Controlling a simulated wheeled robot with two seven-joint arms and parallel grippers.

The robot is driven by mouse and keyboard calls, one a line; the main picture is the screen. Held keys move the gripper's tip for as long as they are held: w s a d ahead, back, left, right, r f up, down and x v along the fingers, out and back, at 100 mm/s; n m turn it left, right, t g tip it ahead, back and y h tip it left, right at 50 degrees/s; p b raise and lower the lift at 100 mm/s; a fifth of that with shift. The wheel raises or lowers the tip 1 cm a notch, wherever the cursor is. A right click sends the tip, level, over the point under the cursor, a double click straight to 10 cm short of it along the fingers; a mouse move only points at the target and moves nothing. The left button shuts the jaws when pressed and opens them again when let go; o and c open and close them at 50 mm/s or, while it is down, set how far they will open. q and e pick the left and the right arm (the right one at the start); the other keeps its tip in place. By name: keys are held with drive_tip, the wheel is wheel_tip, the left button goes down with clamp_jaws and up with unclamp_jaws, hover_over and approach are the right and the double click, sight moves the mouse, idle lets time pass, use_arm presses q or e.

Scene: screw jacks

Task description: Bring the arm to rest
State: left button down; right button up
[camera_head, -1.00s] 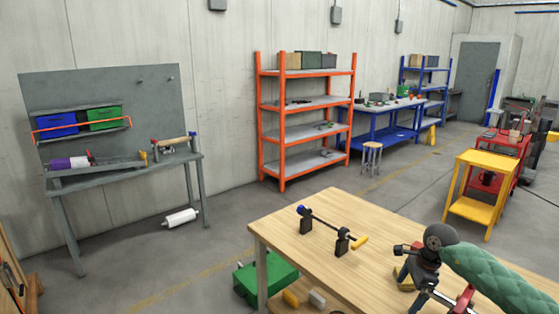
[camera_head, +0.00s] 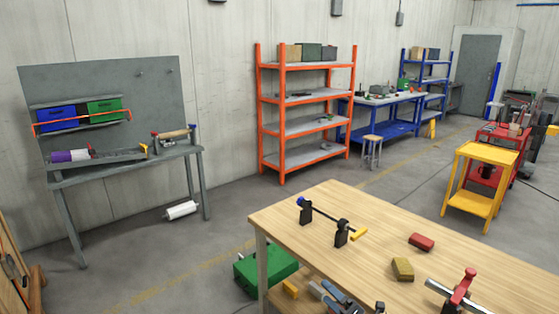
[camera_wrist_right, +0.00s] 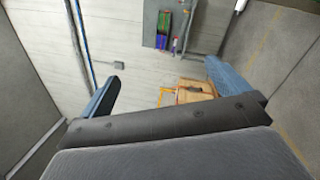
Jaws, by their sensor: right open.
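My right gripper (camera_head: 322,288) shows at the bottom edge of the head view, by the front edge of the wooden table (camera_head: 385,225). Its blue-grey fingers are apart with nothing between them. Most of my right arm is out of the frame. In the right wrist view, the two blue fingers of the gripper (camera_wrist_right: 163,83) stand wide apart and empty, with the wall and floor beyond. My left gripper is not in view. On the table, a black rod on two stands (camera_head: 325,217) has a blue end and a yellow handle.
A red block (camera_head: 421,242), an olive block (camera_head: 402,268) and a red-and-metal clamp-like device (camera_head: 460,292) lie on the table. A green box (camera_head: 268,270) is on the floor at the left. The grey workbench (camera_head: 125,168) and orange shelf (camera_head: 307,128) stand farther back.

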drive_tip(key=s+d+f+m+g+h, duration=0.1)
drive_tip(key=s+d+f+m+h, duration=0.1)
drive_tip(key=s+f+m+h, duration=0.35)
drive_tip(key=s+d+f+m+g+h, duration=0.1)
drive_tip(key=s+d+f+m+h, duration=0.15)
drive_tip(key=f+m, duration=0.6)
drive_tip(key=s+d+f+m+g+h, duration=0.1)
drive_tip(key=s+d+f+m+h, duration=0.1)
drive_tip(key=s+f+m+h, duration=0.4)
drive_tip(key=s+a+f+m+g, duration=0.1)
drive_tip(key=s+f+m+g, duration=0.1)
drive_tip(key=s+f, duration=0.3)
drive_tip(key=s+a+f+m+g+y, duration=0.1)
drive_tip(key=s+f+g, duration=0.4)
drive_tip(key=s, duration=0.6)
drive_tip(key=s+a+f+m+g+y, duration=0.1)
drive_tip(key=s+a+f+m+g, duration=0.2)
drive_tip(key=s+f+m, duration=0.2)
drive_tip(key=s, duration=0.3)
drive_tip(key=shift+s+a+f+g, duration=0.15)
drive_tip(key=shift+s+f+g, duration=0.05)
drive_tip(key=shift+f+g, duration=0.2)
